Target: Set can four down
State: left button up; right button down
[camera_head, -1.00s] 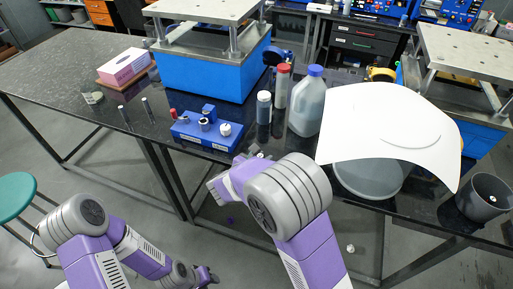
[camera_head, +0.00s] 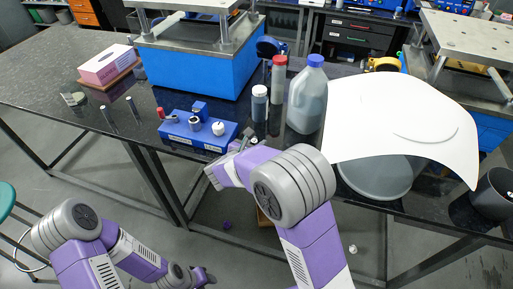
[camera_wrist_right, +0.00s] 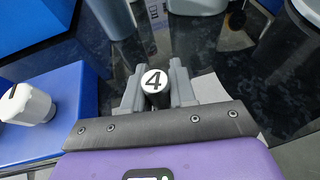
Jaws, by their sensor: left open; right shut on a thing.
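Can four (camera_wrist_right: 154,82), a small dark cylinder with a white top marked 4, is upright between the fingers of my right gripper (camera_wrist_right: 155,92), which is shut on it. In the head view, my right gripper (camera_head: 240,148) is at the table's front edge, just right of the blue holder (camera_head: 208,144). The can is mostly hidden there. Whether its bottom touches the table I cannot tell. A white-topped can marked 1 (camera_wrist_right: 28,104) sits on the blue holder. My left gripper (camera_head: 204,276) is open, low in front of the table and away from everything.
Behind my right gripper stand a dark grey bottle (camera_head: 259,104), a red-capped bottle (camera_head: 278,82) and a blue-capped jug (camera_head: 307,97). A white sheet (camera_head: 400,120) lies over a large container (camera_head: 375,178).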

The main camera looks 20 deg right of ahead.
jog(key=shift+f, duration=0.2)
jog(key=shift+f, duration=0.15)
jog(key=c, duration=0.9)
grip_release()
jog(key=shift+s+a+r, duration=0.15)
jog(key=shift+r, duration=0.15)
jog(key=p+v, duration=0.2)
jog(key=v, duration=0.9)
jog(key=shift+s+a+p, duration=0.1)
jog(key=shift+s+p, duration=0.2)
jog(key=shift+p, duration=0.05)
